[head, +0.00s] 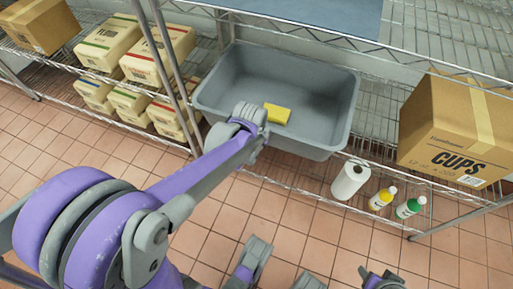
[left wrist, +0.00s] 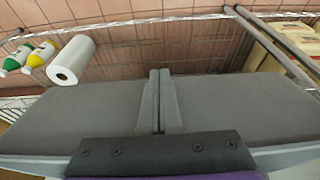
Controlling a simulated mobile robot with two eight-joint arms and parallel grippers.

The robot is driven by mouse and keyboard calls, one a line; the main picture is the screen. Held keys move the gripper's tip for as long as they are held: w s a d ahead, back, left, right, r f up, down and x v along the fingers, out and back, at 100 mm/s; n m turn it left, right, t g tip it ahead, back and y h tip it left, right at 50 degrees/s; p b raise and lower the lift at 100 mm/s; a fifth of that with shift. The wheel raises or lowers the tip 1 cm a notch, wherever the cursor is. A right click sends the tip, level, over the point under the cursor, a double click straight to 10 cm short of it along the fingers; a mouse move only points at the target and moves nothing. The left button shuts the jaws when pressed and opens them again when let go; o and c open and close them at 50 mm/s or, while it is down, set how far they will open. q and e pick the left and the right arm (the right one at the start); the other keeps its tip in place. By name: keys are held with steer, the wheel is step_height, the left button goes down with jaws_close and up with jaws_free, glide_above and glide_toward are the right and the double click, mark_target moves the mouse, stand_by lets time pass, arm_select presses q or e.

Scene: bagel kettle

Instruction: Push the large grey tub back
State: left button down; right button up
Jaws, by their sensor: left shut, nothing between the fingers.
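The large grey tub (head: 335,100) sits on the wire shelf, with a yellow block (head: 277,114) inside it. My left arm reaches from the left across the tub's front side. My left gripper (head: 252,113) is over the front part of the tub, left of the yellow block. In the left wrist view its two fingers (left wrist: 160,100) are pressed together and empty, in front of the tub's grey surface (left wrist: 235,105). Whether the fingertips touch the tub is unclear. Grey and purple parts at the bottom of the head view seem to be my right arm; its finger state is unclear.
A cardboard CUPS box (head: 450,130) stands right of the tub. Wrapped packages (head: 105,45) and a shelf post stand left. A paper roll (head: 350,180), yellow bottle (head: 383,198) and green-capped bottle (head: 410,207) are on the lower shelf. An upper shelf hangs above the tub's back.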

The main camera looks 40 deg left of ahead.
mark_target(272, 117)
arm_select(q)
steer(key=shift+w+a, duration=0.25)
steer(key=shift+w, duration=0.65)
steer(key=w+a, duration=0.1)
steer(key=w, duration=0.2)
steer(key=w+a, duration=0.1)
steer(key=w, duration=0.7)
steer(key=shift+a+p, duration=0.3)
steer(key=shift+a, duration=0.1)
